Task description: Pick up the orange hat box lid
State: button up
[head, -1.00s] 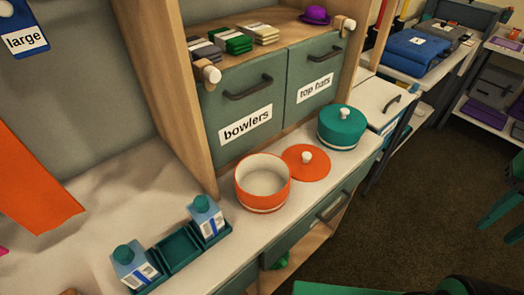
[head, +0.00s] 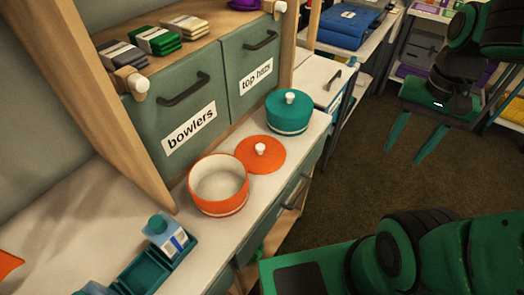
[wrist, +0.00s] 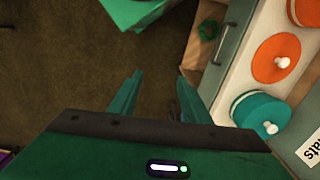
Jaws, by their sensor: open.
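The orange hat box lid (head: 272,162) is a flat disc with a white knob, lying on the white counter (head: 248,207). It also shows at the right of the wrist view (wrist: 268,55). The open orange hat box (head: 222,209) stands beside it, empty, with a white inside. My gripper (head: 403,154) is open and empty, with its green fingers pointing down over the carpet, well to the right of the lid. In the wrist view my gripper (wrist: 160,76) has nothing between its fingers.
A closed teal hat box (head: 288,120) with a white knob stands just beyond the lid. A teal tray (head: 143,272) with a blue-and-white carton (head: 163,236) is at the near left. Cabinet doors labelled bowlers (head: 185,110) and top hats (head: 250,65) rise behind.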

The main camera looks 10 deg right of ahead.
jog(key=w+a+m, duration=0.6)
jog(key=w+a, duration=0.4)
jog(key=w, duration=0.2)
jog(key=m+y, duration=0.1)
jog(key=m, duration=0.5)
send_over(260, 146)
notch_tip(260, 146, down, 7)
jog(key=shift+w+f, duration=0.15)
jog(key=shift+f, duration=0.05)
jog(key=f, duration=0.4)
jog(key=shift+s+d+f, duration=0.15)
jog(key=shift+s+d, duration=0.05)
jog(key=shift+d, duration=0.05)
jog(key=shift+a+f, duration=0.1)
jog(key=shift+f, duration=0.5)
jog(key=c, duration=1.1)
